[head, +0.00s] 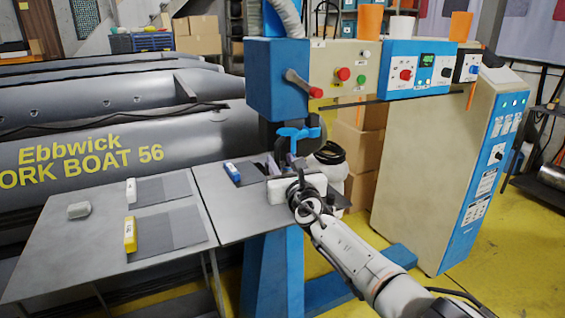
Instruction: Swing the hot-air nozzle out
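The blue welding machine head (277,80) stands in the middle of the head view. A bright blue handle-like part (297,133) sits below it, with dark round parts just under it. I cannot pick out the hot-air nozzle for certain; the area behind my gripper is crowded and partly hidden. My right gripper (282,163) reaches in from the lower right, its fingers just below the blue part, over the right end of the work table (225,212). My own wrist and hand cover part of that spot, and I cannot tell whether the fingers hold anything. My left gripper is out of view.
A red-tipped lever (303,84) juts out beside the control panel (345,72). A tall control cabinet (425,170) stands right of my arm. A blue tool (233,172), a yellow tool (130,234) and grey sheets (168,232) lie on the table. Grey inflatable boats (120,110) fill the left.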

